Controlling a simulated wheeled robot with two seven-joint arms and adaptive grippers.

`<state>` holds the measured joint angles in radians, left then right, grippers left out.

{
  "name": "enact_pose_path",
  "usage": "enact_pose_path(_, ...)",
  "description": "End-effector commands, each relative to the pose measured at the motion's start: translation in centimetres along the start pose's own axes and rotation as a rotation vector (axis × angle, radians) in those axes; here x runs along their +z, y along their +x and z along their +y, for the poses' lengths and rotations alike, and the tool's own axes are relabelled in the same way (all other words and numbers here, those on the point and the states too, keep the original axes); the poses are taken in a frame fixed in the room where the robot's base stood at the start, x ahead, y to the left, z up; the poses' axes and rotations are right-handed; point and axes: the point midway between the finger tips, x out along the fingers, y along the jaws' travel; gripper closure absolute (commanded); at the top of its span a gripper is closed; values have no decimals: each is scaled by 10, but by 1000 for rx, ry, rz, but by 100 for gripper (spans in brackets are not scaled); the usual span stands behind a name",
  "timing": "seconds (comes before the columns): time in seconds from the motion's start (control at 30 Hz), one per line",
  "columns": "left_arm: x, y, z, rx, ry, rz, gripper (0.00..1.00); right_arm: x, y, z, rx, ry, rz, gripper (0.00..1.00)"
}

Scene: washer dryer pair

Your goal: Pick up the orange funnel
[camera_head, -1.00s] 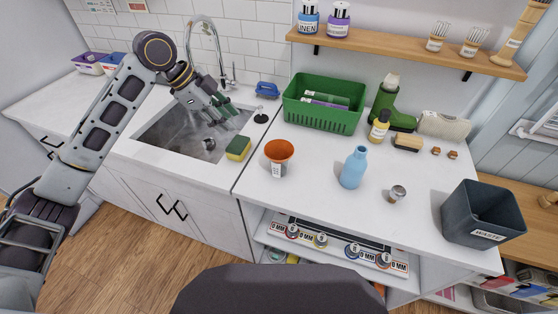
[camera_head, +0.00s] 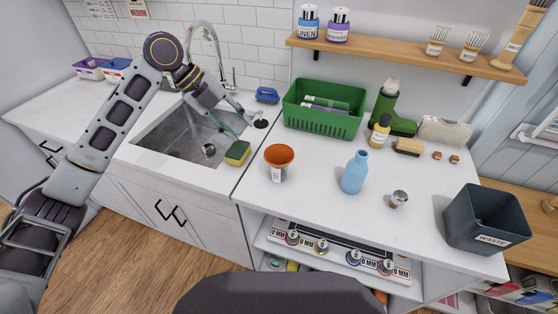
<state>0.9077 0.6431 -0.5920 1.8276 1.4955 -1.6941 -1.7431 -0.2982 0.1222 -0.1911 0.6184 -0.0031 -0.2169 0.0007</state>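The orange funnel (camera_head: 279,154) stands upright on the white counter, right of the sink and near the counter's front edge. Its wide orange rim faces up, and a pale part with a label shows below it. My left gripper (camera_head: 241,122) is above the right side of the sink, up and to the left of the funnel and apart from it. Its fingers look spread and hold nothing. My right gripper is out of view.
A yellow-green sponge (camera_head: 237,153) lies at the sink's edge, close to the funnel. A black stopper (camera_head: 261,121) and a green basket (camera_head: 324,121) are behind it. A blue bottle (camera_head: 354,172), a small metal item (camera_head: 399,199) and a waste bin (camera_head: 487,222) stand to the right.

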Motion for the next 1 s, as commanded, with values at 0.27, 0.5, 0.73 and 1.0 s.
enact_pose_path(0.27,-2,0,0,0,279,9,63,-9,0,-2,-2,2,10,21)
enact_pose_path(0.5,-2,0,0,-1,414,9,63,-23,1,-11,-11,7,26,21)
enact_pose_path(0.73,-2,0,0,-1,430,9,63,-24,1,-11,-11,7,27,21)
enact_pose_path(1.0,-2,3,0,-1,428,10,63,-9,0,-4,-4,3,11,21)
